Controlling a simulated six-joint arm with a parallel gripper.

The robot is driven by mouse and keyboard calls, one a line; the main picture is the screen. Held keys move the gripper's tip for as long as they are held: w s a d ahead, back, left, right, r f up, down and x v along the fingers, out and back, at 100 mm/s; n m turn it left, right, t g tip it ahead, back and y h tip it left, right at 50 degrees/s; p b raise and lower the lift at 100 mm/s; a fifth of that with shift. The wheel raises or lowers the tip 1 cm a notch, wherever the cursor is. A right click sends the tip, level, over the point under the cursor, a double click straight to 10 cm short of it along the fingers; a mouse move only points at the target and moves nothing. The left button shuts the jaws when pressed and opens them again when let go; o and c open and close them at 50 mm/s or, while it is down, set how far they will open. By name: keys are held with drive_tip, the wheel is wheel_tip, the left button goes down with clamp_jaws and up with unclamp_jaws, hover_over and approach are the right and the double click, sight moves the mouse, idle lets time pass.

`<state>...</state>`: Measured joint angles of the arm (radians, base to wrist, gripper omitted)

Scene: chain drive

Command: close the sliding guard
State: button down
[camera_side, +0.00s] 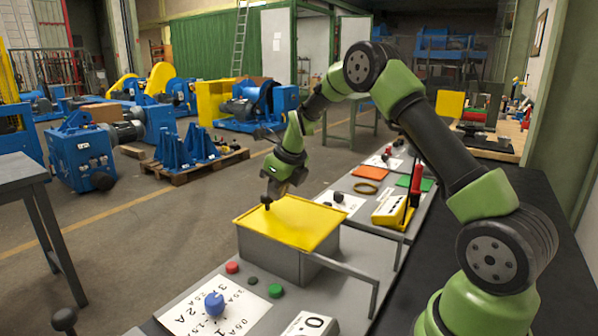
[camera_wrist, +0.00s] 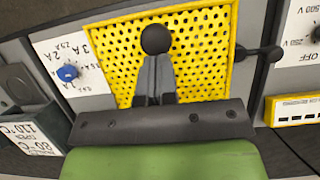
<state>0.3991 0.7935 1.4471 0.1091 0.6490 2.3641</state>
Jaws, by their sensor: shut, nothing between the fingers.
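The sliding guard (camera_side: 292,221) is a yellow perforated panel lying flat across the top of a grey box (camera_side: 285,262). It also fills the middle of the wrist view (camera_wrist: 205,50). A round black knob (camera_side: 266,202) stands near the guard's far left edge. The knob also shows in the wrist view (camera_wrist: 155,39), just beyond my fingertips. My gripper (camera_side: 277,193) is over that part of the guard, beside the knob. Its fingers (camera_wrist: 154,65) are together with nothing between them. I cannot tell whether they touch the knob.
Grey rails (camera_side: 345,269) extend right from the box. In front are a red button (camera_side: 232,267), a green button (camera_side: 276,290) and a blue dial (camera_side: 214,304). A yellow meter (camera_side: 393,211) stands behind right. A dark rod with a ball end (camera_wrist: 262,53) lies right of the guard.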

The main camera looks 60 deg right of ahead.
drive_tip(key=s, duration=0.2)
drive_tip(key=shift+s, duration=0.4)
drive_tip(key=v, duration=0.9)
approach(291, 217)
drive_tip(key=f, duration=0.3)
drive_tip(key=shift+s+a+f, duration=0.15)
drive_tip(key=shift+s+f, duration=0.1)
drive_tip(key=shift+s, duration=0.1)
drive_tip(key=w, duration=0.2)
drive_tip(key=shift+w, duration=1.1)
drive_tip(key=shift+w, duration=2.3)
